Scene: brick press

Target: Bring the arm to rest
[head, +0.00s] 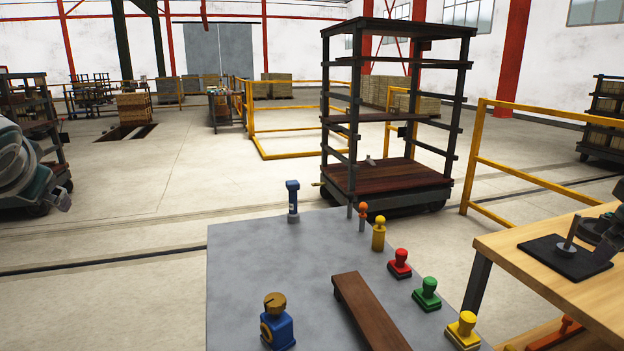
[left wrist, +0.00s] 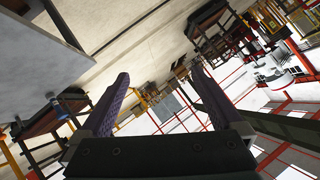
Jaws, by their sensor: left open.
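My left gripper (left wrist: 161,78) is open in the left wrist view, its two purple-padded fingers spread with nothing held between them. That view is tilted, with floor and building behind the fingers. In the head view my left arm (head: 20,165) is folded at the left edge, clear of the grey table (head: 235,270).
A shelf cart (head: 400,178) stands behind. A wooden bench (head: 540,258) is at right. Floor at left is open.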

